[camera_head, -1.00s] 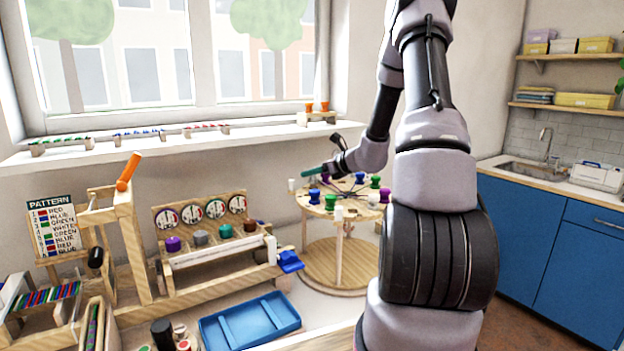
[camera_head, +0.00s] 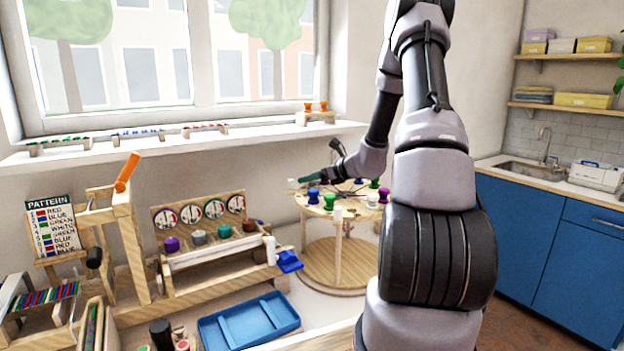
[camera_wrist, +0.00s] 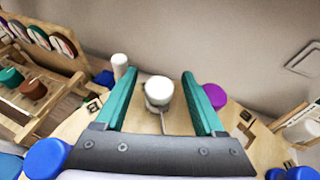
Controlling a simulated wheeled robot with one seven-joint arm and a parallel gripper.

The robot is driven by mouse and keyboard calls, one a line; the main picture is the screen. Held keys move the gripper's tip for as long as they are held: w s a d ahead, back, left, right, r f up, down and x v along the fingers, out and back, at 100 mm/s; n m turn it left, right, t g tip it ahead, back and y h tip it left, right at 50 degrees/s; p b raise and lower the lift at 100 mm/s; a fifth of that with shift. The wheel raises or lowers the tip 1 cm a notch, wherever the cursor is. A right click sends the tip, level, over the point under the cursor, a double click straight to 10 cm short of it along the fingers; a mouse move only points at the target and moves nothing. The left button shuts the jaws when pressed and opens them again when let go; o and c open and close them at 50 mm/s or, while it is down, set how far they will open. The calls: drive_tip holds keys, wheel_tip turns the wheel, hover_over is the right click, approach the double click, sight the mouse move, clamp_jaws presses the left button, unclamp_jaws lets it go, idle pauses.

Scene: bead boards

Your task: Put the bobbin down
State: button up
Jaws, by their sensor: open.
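A white bobbin (camera_wrist: 159,90) stands upright on the round wooden stand (camera_wrist: 70,128). In the wrist view it is between the two teal fingers of my gripper (camera_wrist: 160,78), with a gap on each side. The gripper is open. In the head view my gripper (camera_head: 306,180) is at the left edge of the stand's top (camera_head: 322,209). Which white piece there is this bobbin I cannot tell. A metal wire runs beside the bobbin's base.
Other bobbins stand around the stand, including a blue one (camera_wrist: 46,158) and a purple one (camera_wrist: 215,97). A white post (camera_wrist: 119,66) is left of my fingers. A wooden rack (camera_head: 215,245) and a blue tray (camera_head: 248,322) stand to the left.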

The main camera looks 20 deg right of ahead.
drive_tip(key=v, duration=1.1)
drive_tip(key=s+a+r+n+g, duration=0.6)
drive_tip(key=s+a+r+n, duration=0.5)
drive_tip(key=s+a+n, duration=0.4)
drive_tip(key=s+r+n+t+h, duration=0.1)
drive_tip(key=s+r+n+h, duration=0.3)
drive_tip(key=s+r+n, duration=0.3)
drive_tip(key=shift+s+a+r+n+t+h, duration=0.25)
drive_tip(key=shift+s+a+n, duration=0.2)
drive_tip(key=shift+s+n, duration=1.8)
drive_tip(key=shift+s+m, duration=0.1)
drive_tip(key=shift+m, duration=0.15)
